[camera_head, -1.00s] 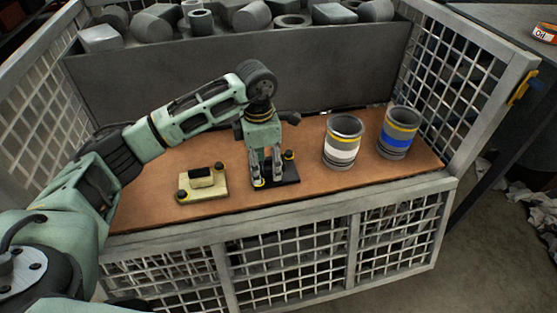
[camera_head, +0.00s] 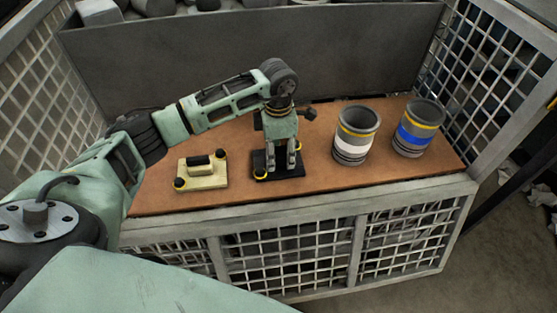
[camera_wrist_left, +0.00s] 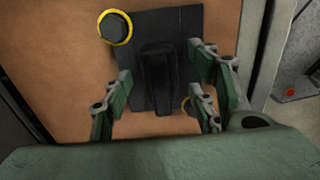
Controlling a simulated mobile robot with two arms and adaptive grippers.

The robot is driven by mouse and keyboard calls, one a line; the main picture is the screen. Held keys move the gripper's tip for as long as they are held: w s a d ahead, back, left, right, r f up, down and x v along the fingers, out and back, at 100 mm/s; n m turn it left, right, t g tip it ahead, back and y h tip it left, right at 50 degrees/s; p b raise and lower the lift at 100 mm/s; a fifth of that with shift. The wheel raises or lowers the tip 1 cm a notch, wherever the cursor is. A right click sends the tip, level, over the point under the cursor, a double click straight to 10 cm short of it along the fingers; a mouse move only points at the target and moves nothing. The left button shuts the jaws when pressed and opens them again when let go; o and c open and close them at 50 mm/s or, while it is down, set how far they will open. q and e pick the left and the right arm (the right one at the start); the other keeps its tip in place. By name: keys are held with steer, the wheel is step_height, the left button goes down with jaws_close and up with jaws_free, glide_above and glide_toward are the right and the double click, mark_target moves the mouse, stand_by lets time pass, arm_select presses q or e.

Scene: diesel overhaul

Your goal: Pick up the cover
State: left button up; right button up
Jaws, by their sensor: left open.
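A black cover (camera_head: 259,161), a flat plate with a raised bar handle and yellow-ringed knobs, lies on the brown surface. It also shows in the left wrist view (camera_wrist_left: 182,24), with its black handle upright between the fingers. My left gripper (camera_head: 283,164) points down over this cover, its open fingers on either side of the handle; in the left wrist view (camera_wrist_left: 160,80) there are gaps between fingers and handle. A second, cream cover (camera_head: 204,178) with a black handle and similar knobs lies to the left, apart from the gripper. My right gripper is out of view.
Two grey cylinders stand to the right, one with a white band (camera_head: 352,147) and one with a blue band (camera_head: 412,135). The brown surface (camera_head: 230,190) sits inside a grey mesh-walled crate (camera_head: 345,208). A dark wall rises behind.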

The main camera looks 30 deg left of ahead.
arm_select(q)
steer(key=shift+f, duration=0.1)
jaws_close()
stand_by(0.5)
